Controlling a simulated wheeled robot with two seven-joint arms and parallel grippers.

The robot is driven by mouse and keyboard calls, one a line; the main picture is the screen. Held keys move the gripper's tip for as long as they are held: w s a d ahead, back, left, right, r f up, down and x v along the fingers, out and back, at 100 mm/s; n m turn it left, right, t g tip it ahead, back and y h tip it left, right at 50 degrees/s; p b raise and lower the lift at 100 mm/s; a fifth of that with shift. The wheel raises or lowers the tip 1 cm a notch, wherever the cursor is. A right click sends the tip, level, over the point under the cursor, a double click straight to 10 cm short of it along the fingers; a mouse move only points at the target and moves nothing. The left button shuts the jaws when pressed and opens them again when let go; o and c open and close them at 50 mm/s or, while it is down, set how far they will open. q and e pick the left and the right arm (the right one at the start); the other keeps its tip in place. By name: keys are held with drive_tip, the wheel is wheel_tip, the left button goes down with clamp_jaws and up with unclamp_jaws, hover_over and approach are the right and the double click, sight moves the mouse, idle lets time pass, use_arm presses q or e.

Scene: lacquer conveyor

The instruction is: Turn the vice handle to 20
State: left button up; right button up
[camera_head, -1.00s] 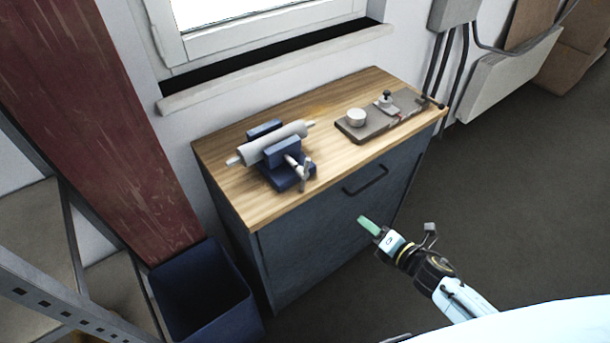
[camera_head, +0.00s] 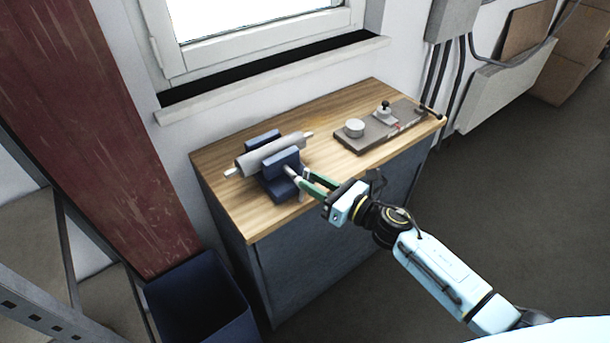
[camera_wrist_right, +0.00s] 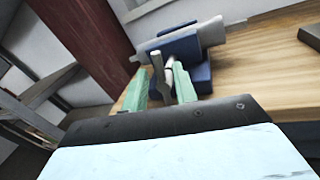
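The blue vice (camera_head: 284,163) stands on the wooden worktop and clamps a light grey roller (camera_head: 270,151). It also shows in the right wrist view (camera_wrist_right: 183,48). Its handle, a light bar on a screw (camera_wrist_right: 158,71), stands at the near side of the vice. My right gripper (camera_head: 306,181) is at the handle. In the wrist view its green fingers (camera_wrist_right: 160,88) are apart, with the handle bar between them. I cannot tell whether a finger touches it. In the head view the gripper partly hides the handle. No scale or number is readable. My left gripper is not in view.
A grey plate with a round knob and a small fixture (camera_head: 372,136) lies on the right of the worktop (camera_head: 222,172). A dark blue bin (camera_head: 192,270) stands on the floor at lower left. The window sill (camera_head: 275,81) is behind.

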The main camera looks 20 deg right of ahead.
sight(305, 178)
drive_tip(key=shift+x, duration=1.6)
clamp_jaws()
drive_tip(key=shift+f, duration=0.1)
